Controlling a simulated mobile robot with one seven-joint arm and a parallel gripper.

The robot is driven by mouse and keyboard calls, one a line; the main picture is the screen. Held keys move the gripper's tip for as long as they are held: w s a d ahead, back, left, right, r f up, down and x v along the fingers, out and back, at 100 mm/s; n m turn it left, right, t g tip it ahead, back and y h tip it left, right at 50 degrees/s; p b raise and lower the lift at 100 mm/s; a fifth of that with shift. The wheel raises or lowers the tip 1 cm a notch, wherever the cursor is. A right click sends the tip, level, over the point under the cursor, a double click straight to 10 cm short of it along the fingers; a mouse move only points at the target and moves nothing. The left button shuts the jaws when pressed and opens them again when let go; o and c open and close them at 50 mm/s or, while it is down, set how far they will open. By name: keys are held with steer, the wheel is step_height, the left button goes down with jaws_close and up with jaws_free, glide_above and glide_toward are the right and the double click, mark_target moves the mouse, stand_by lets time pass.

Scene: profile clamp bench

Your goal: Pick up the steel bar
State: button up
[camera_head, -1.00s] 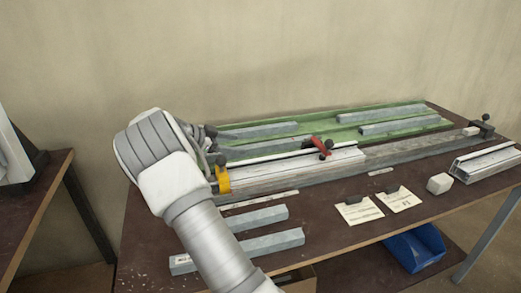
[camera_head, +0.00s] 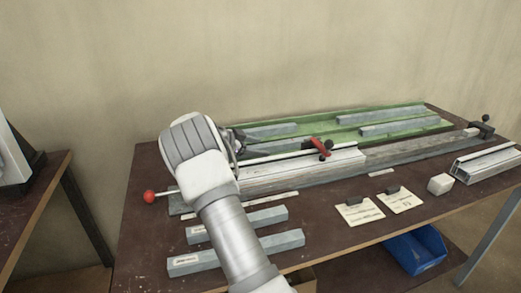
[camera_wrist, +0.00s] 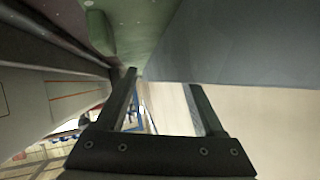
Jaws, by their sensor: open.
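Several grey steel bars are in view; I cannot tell which one the task means. In the head view, one bar (camera_head: 270,130) lies at the left of the green tray, partly behind my wrist. A back bar (camera_head: 380,114) and a right bar (camera_head: 400,128) also lie in the tray. Two more, a rear bar (camera_head: 262,217) and a front bar (camera_head: 282,241), lie on the bench front, partly covered by my arm. My gripper (camera_wrist: 160,80) is open in the wrist view. A large grey bar face (camera_wrist: 235,45) is close to its fingers, with nothing visibly gripped.
The green tray (camera_head: 345,134) is behind a pale profile rail (camera_head: 300,169) with a red clamp handle (camera_head: 321,147). A red-knobbed lever (camera_head: 150,196) sticks out at left. Paper cards (camera_head: 359,211), a white block (camera_head: 440,184) and an aluminium profile (camera_head: 486,164) lie at right.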

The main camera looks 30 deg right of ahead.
jaws_close()
steer(key=shift+r, duration=0.15)
stand_by(0.4)
